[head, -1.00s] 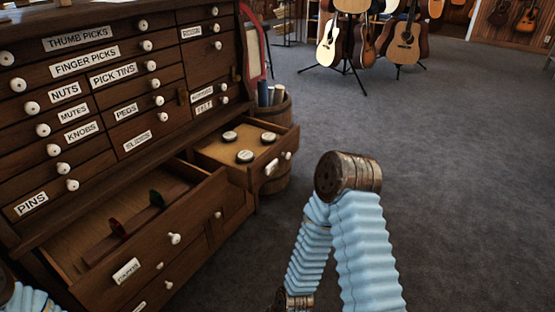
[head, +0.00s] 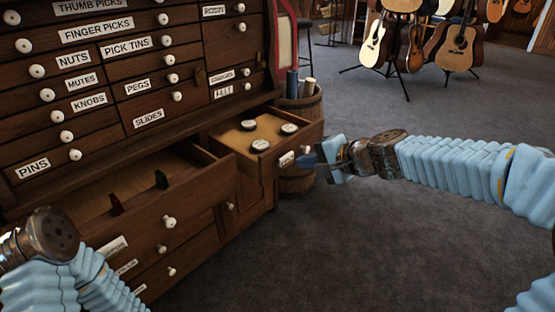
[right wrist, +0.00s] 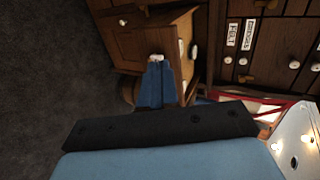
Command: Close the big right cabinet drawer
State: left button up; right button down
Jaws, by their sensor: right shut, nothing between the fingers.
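The big right cabinet drawer (head: 227,150) is pulled out from the dark wooden cabinet, with three round tins inside and a white knob on its front. My right gripper (head: 306,161) is shut and empty at the drawer front, its fingertips close to the knob. In the right wrist view the blue fingers (right wrist: 157,64) point at the drawer front (right wrist: 133,46), just at the knob (right wrist: 155,57); whether they touch it I cannot tell. My left arm shows at the lower left of the head view, but its gripper is out of view.
A big left drawer (head: 187,203) is also open, with red and green items inside. A wooden barrel (head: 299,183) with rolled tubes stands behind the right drawer. Guitars on stands (head: 408,45) are at the back. Carpet to the right is free.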

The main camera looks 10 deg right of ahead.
aim_at(265, 158)
jog(key=x, duration=0.6)
jog(key=r+x, duration=0.1)
jog(key=x, duration=0.2)
jog(key=shift+w+a+f, duration=0.1)
jog(key=shift+w+a, duration=0.3)
jog(key=shift+w, duration=0.1)
jog(key=shift+w+a, duration=0.45)
jog(key=shift+w, duration=0.15)
jog(key=shift+w, duration=0.1)
jog(key=w+a+p, duration=0.2)
jog(key=w+a, duration=0.1)
jog(key=w, duration=0.1)
jog(key=w+a+p, duration=0.3)
jog(key=w+a, duration=0.1)
jog(key=w, duration=0.1)
jog(key=w+a+p, duration=0.3)
jog(key=w+a, duration=0.1)
jog(key=w, duration=0.1)
jog(key=shift+a, duration=0.15)
jog(key=shift+w+a+p, duration=0.35)
jog(key=shift+w+p, duration=0.1)
jog(key=shift+w, duration=0.15)
jog(key=shift+f, duration=0.1)
